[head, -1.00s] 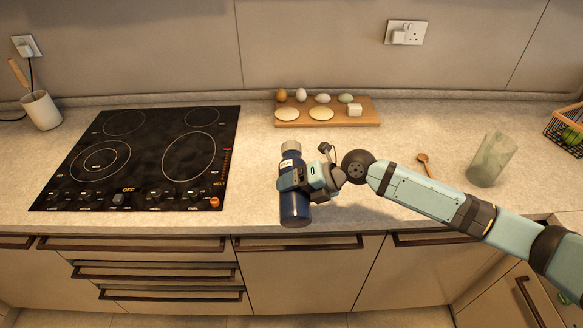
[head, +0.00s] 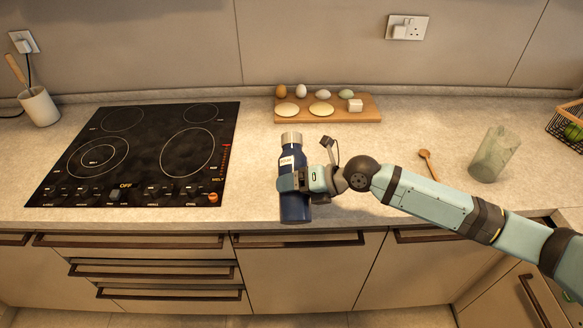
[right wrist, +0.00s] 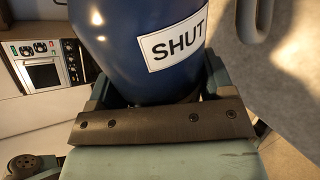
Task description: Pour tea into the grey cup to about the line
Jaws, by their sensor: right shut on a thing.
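A dark blue flask (head: 293,208) with a grey cap is at the front edge of the counter, near the middle of the head view. My right gripper (head: 292,181) is shut on its body. The flask looks roughly upright; I cannot tell whether its base touches the counter. In the right wrist view the flask (right wrist: 125,50) fills the jaws and its white label reads "SHUT". A grey, translucent-looking cup (head: 494,155) stands on the counter at the right, apart from the gripper. Its line and contents cannot be made out. My left gripper is not in view.
A black hob (head: 140,150) lies to the left. A wooden board (head: 365,112) with eggs and other items is behind the flask. A wooden spoon (head: 428,164) lies near the cup, behind my right arm. A basket (head: 565,125) is at the far right.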

